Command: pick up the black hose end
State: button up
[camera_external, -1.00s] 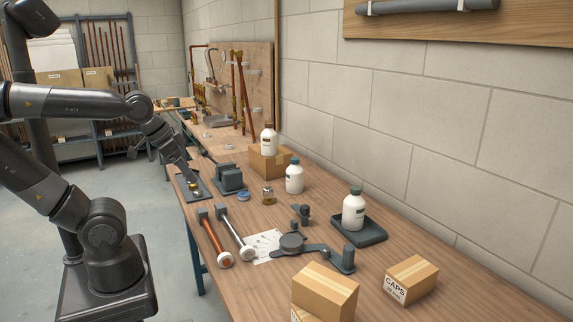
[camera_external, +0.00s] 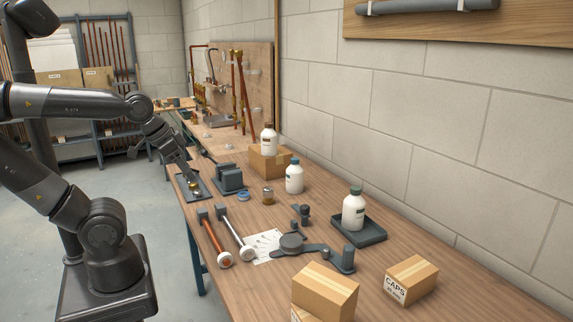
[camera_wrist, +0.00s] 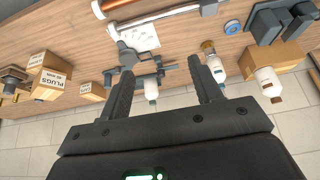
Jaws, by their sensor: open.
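My gripper (camera_external: 184,168) is at the end of my arm, over the left edge of the bench, near a dark tray (camera_external: 204,192) with a small brass piece. In the wrist view my gripper (camera_wrist: 157,74) is open, with nothing between its two dark fingers. I cannot pick out the black hose end with certainty in either view. A thin dark piece (camera_external: 207,156) lies on the bench behind my gripper, too small to identify.
The bench holds a dark block (camera_external: 229,178), a copper rod (camera_external: 213,238), a grey rod (camera_external: 234,234), a grey lever fixture (camera_external: 310,249), white bottles (camera_external: 294,178) and cardboard boxes (camera_external: 325,290). A block wall (camera_external: 450,120) runs along the right. A pipe board (camera_external: 258,85) stands behind.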

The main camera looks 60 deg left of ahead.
jog(key=w+a+n+g, duration=0.2)
jog(key=w+a+n, duration=0.4)
jog(key=a+n, duration=0.4)
jog(key=w+a+n+g, duration=0.1)
jog(key=w+a+n, duration=0.6)
jog(key=a, duration=0.5)
jog(key=s+a+f+n+g, duration=0.1)
jog(key=a+f+n, duration=0.3)
jog(key=a, duration=0.4)
jog(key=s+a+f+n, duration=0.2)
jog(key=a+f+n, duration=0.1)
jog(key=a+n, duration=0.3)
jog(key=s+a+f+n+g, duration=0.1)
jog(key=a+f+n, duration=0.3)
jog(key=a, duration=0.6)
jog(key=shift+s+a+f+n+g, duration=0.35)
jog(key=shift+s+n, duration=0.25)
jog(key=shift+n, duration=0.2)
jog(key=f, duration=0.5)
jog(key=shift+s+a+f, duration=0.1)
jog(key=shift+a+f, duration=0.05)
jog(key=shift+a, duration=0.15)
jog(key=shift+w+d+f, duration=0.1)
jog(key=shift+w+f, duration=0.05)
jog(key=shift+f, duration=1.35)
jog(key=shift+w+d+f, duration=0.1)
jog(key=shift+w+f, duration=0.05)
jog(key=shift+f, duration=1.3)
jog(key=shift+c, duration=0.5)
jog(key=c, duration=0.9)
